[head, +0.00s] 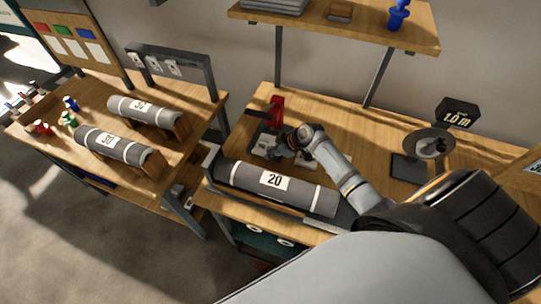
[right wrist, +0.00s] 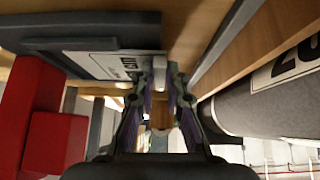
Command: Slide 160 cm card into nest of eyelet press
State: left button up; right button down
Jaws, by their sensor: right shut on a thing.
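The eyelet press (head: 276,111) stands on the right-hand bench, with its red part upright and a dark base. In the right wrist view, the red press part (right wrist: 50,130) fills the left side. A white card (right wrist: 105,66) with partly visible "cm" lettering lies against a dark frame there; its number is not readable. My right gripper (right wrist: 160,80) is shut on a small grey tab at the card's edge. In the head view the right gripper (head: 284,147) is beside the press base, and the wrist hides much of the card. My left gripper is not in view.
A grey roll labelled 20 (head: 275,187) lies along the bench front, close to the right gripper. A round-headed stand (head: 430,146) and a "1.0 m" sign (head: 458,115) stand to the right. More grey rolls (head: 113,146) lie on the left bench. A shelf (head: 335,28) hangs above.

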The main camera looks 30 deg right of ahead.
jog(key=shift+w+d, duration=0.3)
jog(key=shift+w+d+b, duration=0.15)
jog(key=shift+b, duration=0.25)
jog(key=shift+w+d+b, duration=0.3)
jog(key=shift+d+b, duration=0.05)
jog(key=shift+d, duration=0.05)
jog(key=shift+w+d, duration=0.1)
jog(key=c, duration=1.3)
grip_release()
